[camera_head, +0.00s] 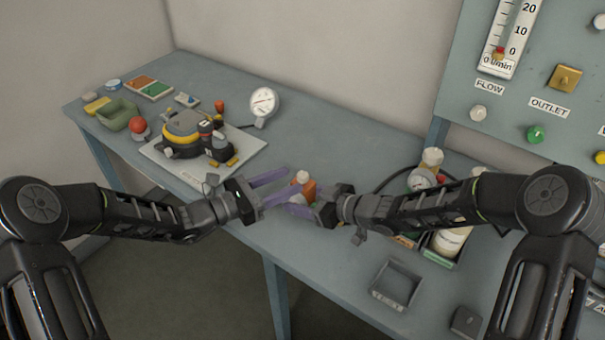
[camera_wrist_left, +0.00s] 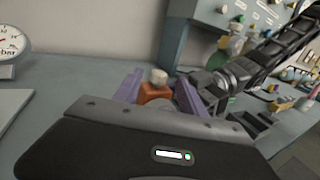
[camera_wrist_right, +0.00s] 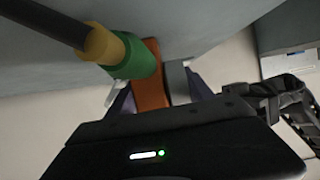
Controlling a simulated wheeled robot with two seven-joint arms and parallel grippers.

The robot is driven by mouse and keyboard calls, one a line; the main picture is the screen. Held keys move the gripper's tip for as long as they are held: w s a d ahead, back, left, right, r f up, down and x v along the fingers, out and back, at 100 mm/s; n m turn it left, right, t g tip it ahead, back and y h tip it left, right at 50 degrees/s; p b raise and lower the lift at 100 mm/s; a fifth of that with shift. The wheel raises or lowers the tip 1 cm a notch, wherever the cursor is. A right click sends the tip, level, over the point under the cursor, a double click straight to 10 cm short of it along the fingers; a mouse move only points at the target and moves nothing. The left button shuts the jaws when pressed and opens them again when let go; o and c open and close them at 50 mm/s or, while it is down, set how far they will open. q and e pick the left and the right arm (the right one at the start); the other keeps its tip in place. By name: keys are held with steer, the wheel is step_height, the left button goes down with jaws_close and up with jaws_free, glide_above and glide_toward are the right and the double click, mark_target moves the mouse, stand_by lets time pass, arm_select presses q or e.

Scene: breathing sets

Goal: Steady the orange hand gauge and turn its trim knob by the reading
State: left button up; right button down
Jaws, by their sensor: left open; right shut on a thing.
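The orange hand gauge (camera_head: 309,190) is held above the front edge of the bench, in the middle of the head view. My right gripper (camera_head: 303,199) is shut on its orange body. A white knob (camera_head: 302,177) stands on top of the gauge; it also shows in the left wrist view (camera_wrist_left: 159,77). My left gripper (camera_head: 287,181) is open, with its purple fingers pointing at the gauge from the left. In the right wrist view, a green fitting (camera_wrist_right: 133,58) and a yellow collar (camera_wrist_right: 104,44) join a dark hose to the orange body. The gauge's reading cannot be made out.
A round dial gauge (camera_head: 264,102) stands at the back of the bench. A white board (camera_head: 164,162) with a yellow-and-black device lies left. A bin with bottles (camera_head: 453,241) and an empty grey tray (camera_head: 396,285) are at right. The middle back of the bench is clear.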

mark_target(302, 174)
arm_select(q)
steer(key=x, duration=0.5)
steer(key=shift+d, duration=0.1)
jaws_close()
stand_by(0.4)
